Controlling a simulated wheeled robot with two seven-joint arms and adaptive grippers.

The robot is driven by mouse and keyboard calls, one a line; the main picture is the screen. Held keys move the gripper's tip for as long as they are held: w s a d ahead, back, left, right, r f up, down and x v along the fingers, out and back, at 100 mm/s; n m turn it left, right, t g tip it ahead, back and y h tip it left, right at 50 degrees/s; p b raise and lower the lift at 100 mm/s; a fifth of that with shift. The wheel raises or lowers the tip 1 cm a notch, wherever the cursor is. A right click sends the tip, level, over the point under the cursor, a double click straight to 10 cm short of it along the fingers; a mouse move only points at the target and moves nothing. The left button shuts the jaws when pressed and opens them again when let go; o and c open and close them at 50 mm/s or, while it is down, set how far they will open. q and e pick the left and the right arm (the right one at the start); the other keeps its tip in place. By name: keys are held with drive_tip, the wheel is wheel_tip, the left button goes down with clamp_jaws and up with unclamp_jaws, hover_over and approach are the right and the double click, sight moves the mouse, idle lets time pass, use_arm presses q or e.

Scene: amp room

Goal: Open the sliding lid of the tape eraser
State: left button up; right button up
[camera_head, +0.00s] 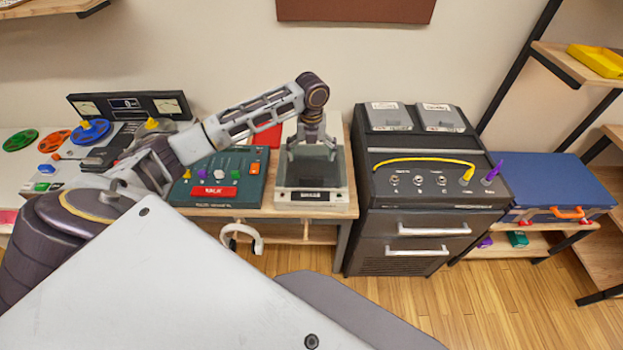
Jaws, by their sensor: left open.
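The tape eraser (283,203) is a pale box with a dark, see-through-looking top and a black label on its front, standing on the bench in the middle of the head view. Its dark sliding lid (338,172) seems to cover the top; I cannot tell whether it is fully shut. My left gripper (311,152) points down over the eraser's back part, with its fingers spread apart and nothing between them. Whether the fingertips touch the lid is unclear. The gripper and wrist hide part of the eraser's back. My right gripper is not in view.
Left of the eraser is a green control panel (243,170) with sliders, then a tape machine with coloured reels (92,131). Right is a black cabinet (410,254) with a yellow cable (424,160), then a blue case (550,178). Headphones (243,237) hang below the bench.

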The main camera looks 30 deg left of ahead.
sight(312, 177)
use_arm(q)
wheel_tip(312, 177, down, 12)
drive_tip(key=shift+f+p, duration=0.2)
drive_tip(key=shift+p, duration=0.2)
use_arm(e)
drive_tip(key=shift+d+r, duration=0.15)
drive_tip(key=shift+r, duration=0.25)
use_arm(q)
drive_tip(key=c, duration=1.4)
drive_tip(key=shift+s, duration=0.1)
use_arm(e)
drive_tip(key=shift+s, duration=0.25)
